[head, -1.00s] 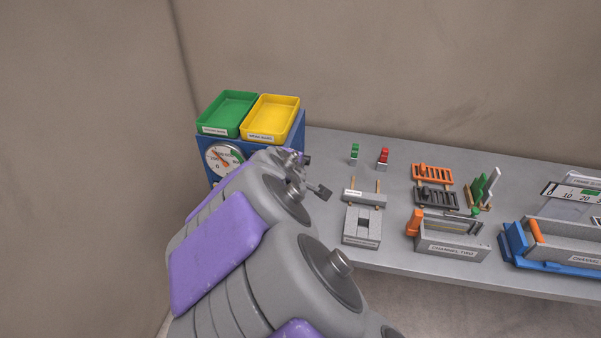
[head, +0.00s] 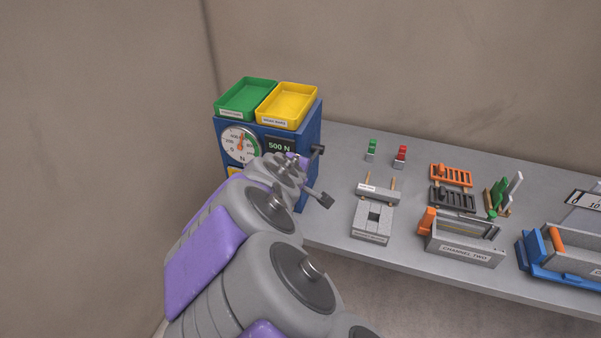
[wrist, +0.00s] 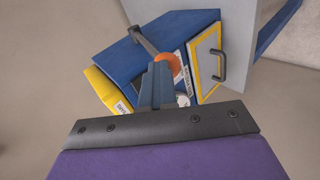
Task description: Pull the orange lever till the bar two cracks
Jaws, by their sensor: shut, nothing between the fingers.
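A blue press-like box (head: 310,130) stands at the bench's left end, with a dial (head: 240,145) and a display reading 500 N (head: 280,147). In the wrist view my gripper (wrist: 160,66) has its blue fingers together and empty. A round orange part (wrist: 173,66), apparently the lever's, shows just behind the fingertips, next to a grey rod (wrist: 146,42) across the blue box. I cannot tell whether the fingers touch it. My arm hides the gripper and orange part in the head view. I cannot make out bar two.
Green (head: 246,98) and yellow (head: 287,105) trays sit on the box. A yellow-framed panel with a black handle (wrist: 221,58) shows in the wrist view.

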